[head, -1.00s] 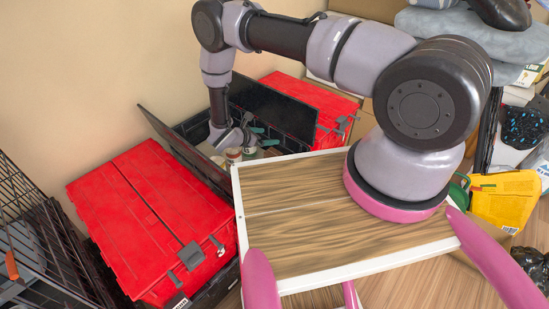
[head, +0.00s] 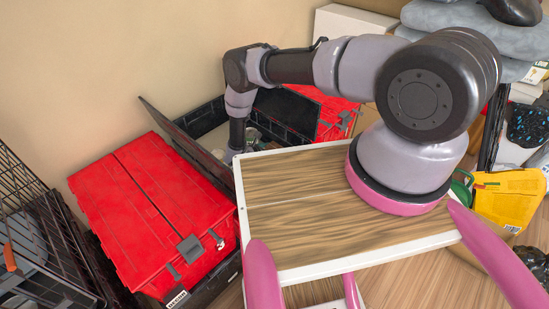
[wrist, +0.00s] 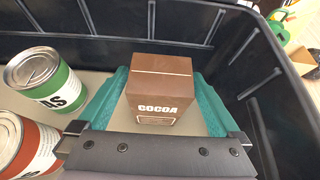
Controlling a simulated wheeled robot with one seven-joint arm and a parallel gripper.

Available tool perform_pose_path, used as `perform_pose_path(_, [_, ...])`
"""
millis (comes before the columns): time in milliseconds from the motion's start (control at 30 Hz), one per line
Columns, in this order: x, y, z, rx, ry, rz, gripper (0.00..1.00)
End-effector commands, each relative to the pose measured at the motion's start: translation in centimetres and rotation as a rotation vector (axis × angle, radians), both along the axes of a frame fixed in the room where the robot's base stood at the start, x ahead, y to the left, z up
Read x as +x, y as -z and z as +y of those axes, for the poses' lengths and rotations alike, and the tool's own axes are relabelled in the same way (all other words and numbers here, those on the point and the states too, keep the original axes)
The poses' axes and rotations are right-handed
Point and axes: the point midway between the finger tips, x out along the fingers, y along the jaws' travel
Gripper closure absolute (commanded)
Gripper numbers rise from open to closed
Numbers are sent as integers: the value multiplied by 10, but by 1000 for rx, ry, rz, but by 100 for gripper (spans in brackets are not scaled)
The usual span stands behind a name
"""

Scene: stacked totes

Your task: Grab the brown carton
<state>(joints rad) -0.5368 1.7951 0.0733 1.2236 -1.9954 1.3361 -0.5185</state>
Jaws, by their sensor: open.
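The brown carton (wrist: 160,85), marked COCOA, stands on the pale floor of a black tote in the wrist view. My gripper (wrist: 162,72) is open, with one teal finger on each side of the carton. The fingers look level with its sides, but I cannot tell whether either touches it. In the head view my arm reaches down into the black tote, and my fingers and the carton are hidden there behind my own body.
A green-banded can (wrist: 42,80) and a red-banded can (wrist: 25,143) stand left of the gripper. The black tote wall (wrist: 265,95) rises close on the right. In the head view, a red-lidded tote (head: 150,210) stands at left and a raised dark lid (head: 185,145) beside the open tote.

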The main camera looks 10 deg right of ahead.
Motion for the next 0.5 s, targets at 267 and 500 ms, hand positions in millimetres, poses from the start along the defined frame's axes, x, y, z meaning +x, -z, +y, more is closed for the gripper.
perform_pose_path(267, [19, 18, -28, 1, 4, 0, 0])
perform_pose_path(500, [21, 19, -29, 0, 0, 0, 0])
